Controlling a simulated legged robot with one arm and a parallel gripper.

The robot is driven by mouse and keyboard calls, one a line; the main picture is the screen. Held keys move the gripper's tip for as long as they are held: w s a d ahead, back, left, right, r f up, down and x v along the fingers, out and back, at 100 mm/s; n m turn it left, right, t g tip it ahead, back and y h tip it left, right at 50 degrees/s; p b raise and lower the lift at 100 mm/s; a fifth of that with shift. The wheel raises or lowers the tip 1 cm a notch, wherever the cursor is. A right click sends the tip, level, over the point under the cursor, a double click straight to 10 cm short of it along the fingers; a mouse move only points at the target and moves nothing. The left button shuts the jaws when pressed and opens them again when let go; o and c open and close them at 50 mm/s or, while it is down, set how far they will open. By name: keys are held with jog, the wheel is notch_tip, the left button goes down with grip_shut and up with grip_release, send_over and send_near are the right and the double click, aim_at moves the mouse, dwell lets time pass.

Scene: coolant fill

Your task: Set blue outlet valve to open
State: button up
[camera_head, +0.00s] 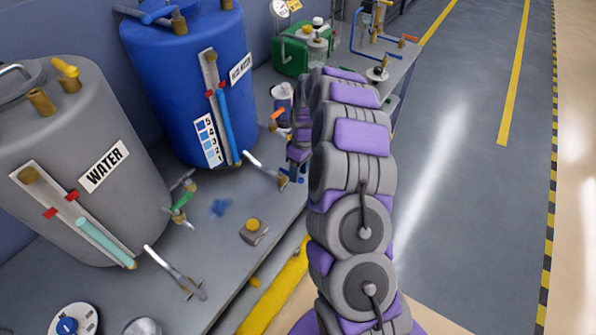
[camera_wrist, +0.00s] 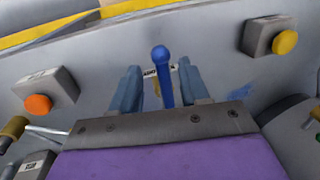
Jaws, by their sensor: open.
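The blue outlet valve's handle (camera_wrist: 162,76) shows in the wrist view as an upright blue lever with a rounded end. It lies between the two fingers of my gripper (camera_wrist: 160,88), which are open, with a gap visible on each side. I cannot tell its exact setting. In the head view, the outlet pipe (camera_head: 262,166) runs from the foot of the blue tank (camera_head: 187,75) to a brass fitting beside my gripper. My gripper is mostly hidden there behind my purple and grey arm.
In the wrist view, an orange button box (camera_wrist: 47,92) is at left and a yellow button box (camera_wrist: 273,38) at right. In the head view, a grey water tank (camera_head: 75,150) stands left and a green container (camera_head: 303,47) behind. Open floor lies right of my arm.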

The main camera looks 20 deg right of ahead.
notch_tip(320, 180, up, 16)
jog(key=w+d+p, duration=0.2)
jog(key=shift+d, duration=0.3)
jog(key=shift+r, duration=0.2)
jog(key=s+a+r+m, duration=0.1)
jog(key=s+a+r, duration=0.4)
jog(key=s, duration=0.4)
jog(key=s+a+r+m, duration=0.1)
jog(key=s+a+r, duration=0.45)
jog(key=s, duration=0.35)
jog(key=s+f+m+h, duration=0.1)
jog(key=s+m, duration=0.4)
jog(key=s, duration=1.9)
jog(key=shift+s+a+f+h, duration=0.3)
jog(key=shift+f+h, duration=0.1)
jog(key=shift+f, duration=0.2)
